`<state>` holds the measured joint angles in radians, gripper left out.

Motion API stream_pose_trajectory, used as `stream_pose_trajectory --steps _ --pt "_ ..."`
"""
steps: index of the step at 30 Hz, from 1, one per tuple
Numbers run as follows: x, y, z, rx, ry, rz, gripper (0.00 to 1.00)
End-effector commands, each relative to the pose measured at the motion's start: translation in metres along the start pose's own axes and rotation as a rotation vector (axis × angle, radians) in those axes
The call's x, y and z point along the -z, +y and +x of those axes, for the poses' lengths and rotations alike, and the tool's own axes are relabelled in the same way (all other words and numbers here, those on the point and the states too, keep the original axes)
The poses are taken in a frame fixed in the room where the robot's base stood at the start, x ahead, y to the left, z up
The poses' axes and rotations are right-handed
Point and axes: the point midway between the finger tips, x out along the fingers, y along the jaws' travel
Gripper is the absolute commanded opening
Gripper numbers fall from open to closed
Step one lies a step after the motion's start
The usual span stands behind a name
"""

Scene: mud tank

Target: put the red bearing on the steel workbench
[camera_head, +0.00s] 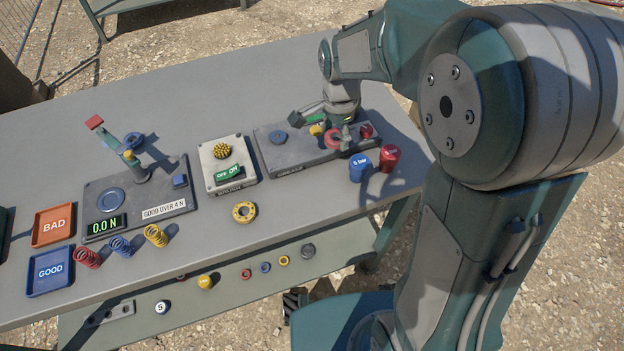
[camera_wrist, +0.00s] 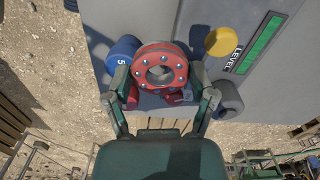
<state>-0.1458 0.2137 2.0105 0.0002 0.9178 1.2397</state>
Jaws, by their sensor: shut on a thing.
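The red bearing (camera_head: 333,139) is a red ring with studs and a central hole. In the wrist view the bearing (camera_wrist: 160,66) sits between the two fingers of my gripper (camera_wrist: 162,95), which is shut on it. In the head view my gripper (camera_head: 345,128) points down at the grease station (camera_head: 290,160), on the right part of the steel workbench (camera_head: 220,85). The bearing is over the station's plate; I cannot tell whether it touches it. My gripper and wrist hide part of the bearing in the head view.
A blue weight (camera_head: 360,168) and a red weight (camera_head: 389,158) stand right by the grease station. A switch box (camera_head: 228,165), a yellow bearing (camera_head: 245,212), springs (camera_head: 120,246), a force tester (camera_head: 140,197) and two trays (camera_head: 50,272) stand leftward. The bench's back is clear.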

Motion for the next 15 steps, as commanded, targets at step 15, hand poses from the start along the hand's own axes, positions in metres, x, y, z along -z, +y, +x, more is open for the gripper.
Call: stream_pose_trajectory --steps 15 --pt "-0.062 0.028 0.063 -0.001 0.000 -0.001 0.17"
